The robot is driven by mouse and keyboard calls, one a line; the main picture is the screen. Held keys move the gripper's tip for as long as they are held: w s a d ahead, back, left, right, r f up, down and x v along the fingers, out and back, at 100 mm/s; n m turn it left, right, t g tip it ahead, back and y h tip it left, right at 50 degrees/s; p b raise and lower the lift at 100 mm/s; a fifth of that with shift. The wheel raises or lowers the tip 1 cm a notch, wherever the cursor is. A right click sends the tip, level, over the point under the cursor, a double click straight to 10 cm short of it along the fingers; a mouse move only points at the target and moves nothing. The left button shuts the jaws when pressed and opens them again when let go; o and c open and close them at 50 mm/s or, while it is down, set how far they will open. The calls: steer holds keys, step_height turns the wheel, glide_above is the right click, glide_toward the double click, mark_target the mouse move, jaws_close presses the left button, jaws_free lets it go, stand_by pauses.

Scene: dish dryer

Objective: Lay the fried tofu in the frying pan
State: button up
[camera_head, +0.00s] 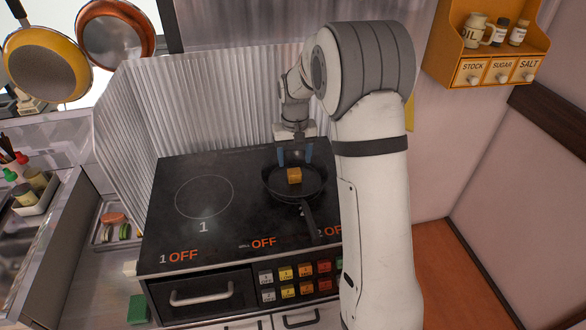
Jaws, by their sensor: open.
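The fried tofu (294,175) is a small golden-brown block. It shows inside the black frying pan (277,193), near the middle of the pan. The pan sits on the right side of the black stove top, with its handle pointing toward the front. My gripper (295,157) is open, its blue fingers pointing down just above and behind the tofu. Whether the fingers touch the tofu or the pan cannot be told from this view. Part of the pan's right side lies close to my arm.
The stove top (175,226) has a free marked burner at left. A corrugated metal guard (215,95) stands behind and left of it. Two pans hang at upper left, including a yellow one (45,65). An orange spice shelf (490,45) hangs at upper right. A counter tray (115,230) holds food pieces.

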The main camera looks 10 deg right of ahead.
mark_target(295, 172)
step_height(295, 172, up, 6)
steer(key=f, duration=0.1)
steer(key=s+r+t, duration=0.1)
steer(key=s+r, duration=0.3)
steer(key=s, duration=0.3)
steer(key=s+r, duration=0.3)
steer(key=s, duration=0.4)
steer(key=s+f+t, duration=0.1)
steer(key=s, duration=1.4)
steer(key=shift+s+d+f, duration=0.25)
steer(key=shift+s+f, duration=0.1)
steer(key=shift+f, duration=0.05)
steer(key=shift+r+t+p, duration=0.3)
steer(key=shift+r+p, duration=0.3)
